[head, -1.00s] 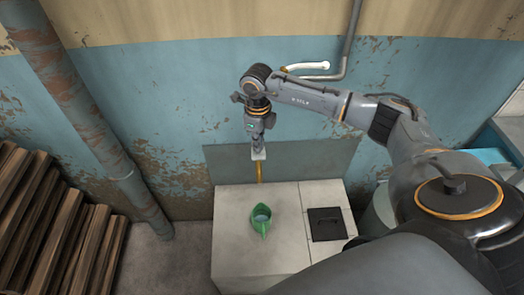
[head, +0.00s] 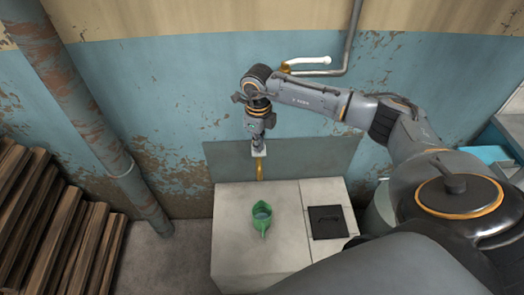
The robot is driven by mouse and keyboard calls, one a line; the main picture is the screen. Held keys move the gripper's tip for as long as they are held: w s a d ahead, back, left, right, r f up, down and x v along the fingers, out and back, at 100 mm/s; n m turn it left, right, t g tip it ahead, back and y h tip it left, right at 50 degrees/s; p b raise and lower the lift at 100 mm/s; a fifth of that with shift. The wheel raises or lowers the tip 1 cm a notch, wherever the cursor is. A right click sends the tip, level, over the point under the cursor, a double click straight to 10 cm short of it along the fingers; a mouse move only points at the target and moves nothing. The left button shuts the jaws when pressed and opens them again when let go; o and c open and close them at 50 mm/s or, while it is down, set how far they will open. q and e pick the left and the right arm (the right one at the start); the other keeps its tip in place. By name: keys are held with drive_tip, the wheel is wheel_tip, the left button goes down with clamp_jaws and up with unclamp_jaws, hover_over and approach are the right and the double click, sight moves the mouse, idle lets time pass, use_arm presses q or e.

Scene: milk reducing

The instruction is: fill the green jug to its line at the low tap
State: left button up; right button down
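The green jug (head: 262,228) stands upright on the pale stone block (head: 237,248), with its spout toward me. Something light bluish shows inside it; I cannot make out the level or a line. The low tap (head: 260,171) is a brass spout behind the jug, in front of a grey wall panel. My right gripper (head: 259,150) points down at the top of the tap, at or around a pale piece there. Its fingers are too small to tell whether they are shut on it. My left gripper is not in view.
A black square hatch (head: 327,222) with a handle lies right of the jug. A white-handled pipe fitting (head: 308,61) sits higher on the wall. Stacked wooden boards (head: 45,225) and a rusty pipe (head: 85,115) are at left.

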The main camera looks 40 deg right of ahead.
drive_tip(key=shift+f+b, duration=0.9)
drive_tip(key=shift+f, duration=0.3)
drive_tip(key=shift+r, duration=0.2)
drive_tip(key=shift+r+p, duration=0.45)
drive_tip(key=shift+r, duration=0.1)
idle(1.5)
wheel_tip(320, 180, up, 7)
drive_tip(key=p, duration=0.4)
drive_tip(key=shift+r+p, duration=0.15)
drive_tip(key=shift+p, duration=0.15)
drive_tip(key=shift+a, duration=0.1)
